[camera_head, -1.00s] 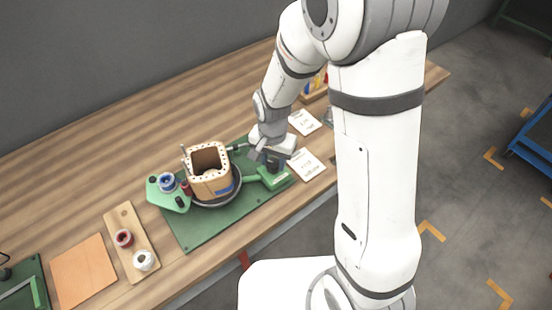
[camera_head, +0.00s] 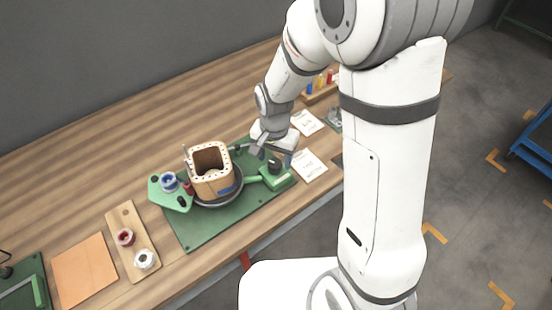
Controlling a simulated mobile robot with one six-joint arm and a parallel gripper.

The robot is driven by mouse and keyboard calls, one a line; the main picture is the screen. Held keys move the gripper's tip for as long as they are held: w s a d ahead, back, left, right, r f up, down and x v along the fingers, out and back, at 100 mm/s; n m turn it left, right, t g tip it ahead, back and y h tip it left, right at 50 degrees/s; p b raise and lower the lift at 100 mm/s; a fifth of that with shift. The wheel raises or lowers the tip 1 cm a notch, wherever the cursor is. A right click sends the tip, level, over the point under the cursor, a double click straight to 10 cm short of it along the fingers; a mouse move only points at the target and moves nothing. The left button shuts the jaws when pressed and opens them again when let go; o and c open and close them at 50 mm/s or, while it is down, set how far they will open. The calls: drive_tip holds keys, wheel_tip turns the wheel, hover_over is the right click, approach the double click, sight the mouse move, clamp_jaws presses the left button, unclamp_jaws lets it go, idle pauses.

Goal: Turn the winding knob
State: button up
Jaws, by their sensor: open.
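The winding knob (camera_head: 274,166) is a dark upright knob on a green bracket (camera_head: 268,179) at the right part of the green base plate (camera_head: 215,228). A tan, square-topped coil former (camera_head: 211,183) with pegs round its rim stands left of it on a dark round turntable (camera_head: 220,202). My gripper (camera_head: 272,154) is open, with its fingers pointing down, just behind and above the knob. It appears empty. Whether a finger touches the knob cannot be told from this view.
A green holder with a blue spool (camera_head: 169,182) stands left of the former. A wooden board (camera_head: 124,216) with red and white spools and an orange sheet (camera_head: 84,268) lie farther left. White cards (camera_head: 308,164) lie right of the plate. The table behind is clear.

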sight(275, 163)
wheel_tip(275, 163, up, 6)
drive_tip(key=shift+r, duration=0.1)
